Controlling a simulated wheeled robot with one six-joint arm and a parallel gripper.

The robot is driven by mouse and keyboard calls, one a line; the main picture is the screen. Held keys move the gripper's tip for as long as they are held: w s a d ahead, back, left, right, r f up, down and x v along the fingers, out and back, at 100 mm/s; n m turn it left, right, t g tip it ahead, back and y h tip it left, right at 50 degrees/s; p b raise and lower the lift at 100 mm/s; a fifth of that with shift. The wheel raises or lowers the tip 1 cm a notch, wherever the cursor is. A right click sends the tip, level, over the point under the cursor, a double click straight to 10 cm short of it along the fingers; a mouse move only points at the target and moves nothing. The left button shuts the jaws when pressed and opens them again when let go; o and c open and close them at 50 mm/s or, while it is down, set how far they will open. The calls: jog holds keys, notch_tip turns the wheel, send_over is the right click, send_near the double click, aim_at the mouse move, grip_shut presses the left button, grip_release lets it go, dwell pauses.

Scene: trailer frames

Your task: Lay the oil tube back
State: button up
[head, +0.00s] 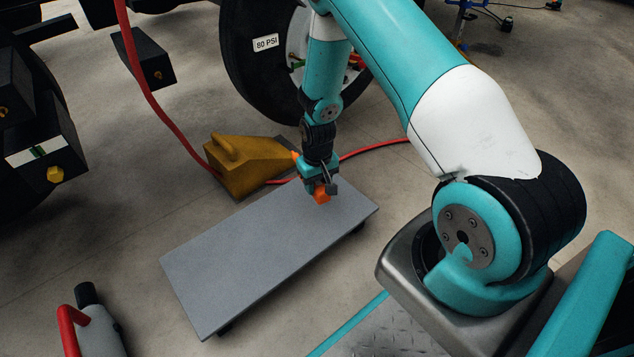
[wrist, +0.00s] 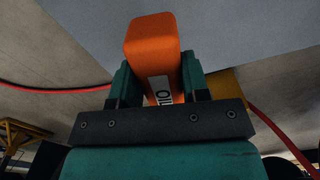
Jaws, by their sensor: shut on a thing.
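The oil tube is an orange block-like piece (wrist: 152,48) with a white label reading "OIL" in the wrist view. My gripper (wrist: 153,80) is shut on it, with one finger on each side. In the head view the orange oil tube (head: 321,193) shows at the tip of my gripper (head: 320,186), over the far end of a low grey board (head: 270,255). I cannot tell whether the tube touches the board. The rest of the board's top is bare.
A yellow wheel chock (head: 245,165) stands just behind the board, near a big black tyre (head: 262,60) marked "80 PSI". A red hose (head: 150,85) runs past the chock along the floor. A grey and red bottle-like object (head: 92,325) stands at the front left.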

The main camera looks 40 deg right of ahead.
jog(key=shift+f+b, duration=2)
jog(key=shift+f, duration=1.6)
jog(key=shift+f, duration=0.45)
jog(key=o, duration=1.2)
